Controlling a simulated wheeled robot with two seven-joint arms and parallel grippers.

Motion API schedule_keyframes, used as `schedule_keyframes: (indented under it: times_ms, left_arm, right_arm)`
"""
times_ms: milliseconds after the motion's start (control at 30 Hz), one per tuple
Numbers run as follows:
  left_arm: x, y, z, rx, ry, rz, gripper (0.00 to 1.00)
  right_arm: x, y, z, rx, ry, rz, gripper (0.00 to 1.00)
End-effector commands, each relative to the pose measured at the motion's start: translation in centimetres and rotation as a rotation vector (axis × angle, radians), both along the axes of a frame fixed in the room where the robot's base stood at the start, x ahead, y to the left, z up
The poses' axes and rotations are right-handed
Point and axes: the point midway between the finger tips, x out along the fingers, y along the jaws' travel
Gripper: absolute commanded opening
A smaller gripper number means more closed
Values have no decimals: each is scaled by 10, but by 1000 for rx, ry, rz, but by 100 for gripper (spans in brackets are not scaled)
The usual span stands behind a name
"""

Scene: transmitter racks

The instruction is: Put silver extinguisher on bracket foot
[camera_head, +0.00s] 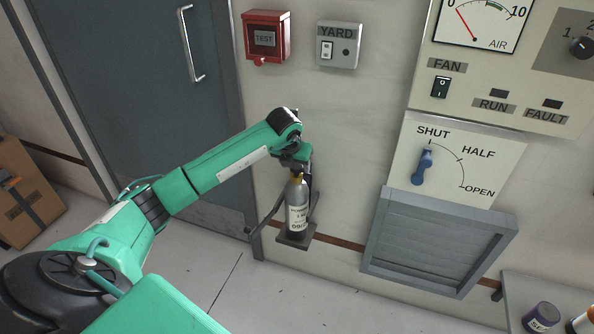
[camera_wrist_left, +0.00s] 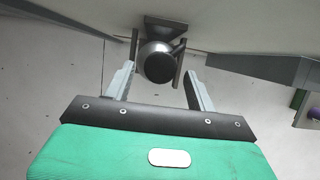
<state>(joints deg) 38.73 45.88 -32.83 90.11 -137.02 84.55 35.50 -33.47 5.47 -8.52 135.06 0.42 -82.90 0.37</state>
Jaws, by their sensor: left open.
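The silver extinguisher (camera_head: 297,208), with a pale label and brass-coloured top, stands upright at the wall below my left wrist. Its base is at the dark bracket foot (camera_head: 295,241); whether it rests fully on it I cannot tell. In the left wrist view the extinguisher (camera_wrist_left: 158,65) shows as a rounded dark end, with the foot plate (camera_wrist_left: 166,22) beyond it. My left gripper (camera_wrist_left: 160,78) is open, its fingers spread on either side of the extinguisher with gaps visible. In the head view the fingers are mostly hidden. My right gripper is not in view.
A red test box (camera_head: 266,38) and yard switch box (camera_head: 339,45) are on the wall above. A grey louvred vent (camera_head: 436,243) projects to the right, below a blue lever (camera_head: 422,167). A cardboard box (camera_head: 25,195) is far left. A shelf (camera_head: 520,290) holds canisters at lower right.

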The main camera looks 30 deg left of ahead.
Motion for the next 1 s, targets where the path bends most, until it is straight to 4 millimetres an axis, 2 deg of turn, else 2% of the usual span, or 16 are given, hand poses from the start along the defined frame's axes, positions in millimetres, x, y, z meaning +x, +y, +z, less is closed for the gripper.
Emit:
schedule_keyframes:
  times_ms: [100, 233, 367, 467, 567, 667, 700, 733, 800, 900, 1000]
  left_arm:
    - [-9, -2, 24, 1, -3, -1, 57]
    - [-16, -4, 43, 1, -2, -1, 57]
    - [-21, -6, 52, -2, -2, -2, 57]
    - [-23, -21, 48, -44, -9, -35, 57]
    - [-25, -66, 33, -179, -41, -126, 57]
    - [-34, -135, 21, -411, -105, -238, 57]
    - [-39, -164, 20, -522, -139, -275, 57]
    - [-44, -185, 22, -607, -165, -296, 57]
    - [-56, -227, 30, -803, -229, -323, 57]
    - [-72, -269, 52, -1079, -329, -302, 57]
    - [-84, -291, 76, -1340, -430, -210, 57]
  right_arm:
    - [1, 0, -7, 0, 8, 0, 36]
    - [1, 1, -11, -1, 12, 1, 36]
    - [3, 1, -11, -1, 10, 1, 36]
    - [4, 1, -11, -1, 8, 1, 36]
    - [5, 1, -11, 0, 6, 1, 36]
    - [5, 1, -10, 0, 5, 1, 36]
    - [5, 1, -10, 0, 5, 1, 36]
    - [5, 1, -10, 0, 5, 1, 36]
    - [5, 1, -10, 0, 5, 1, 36]
    - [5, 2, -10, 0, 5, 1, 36]
    - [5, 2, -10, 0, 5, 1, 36]
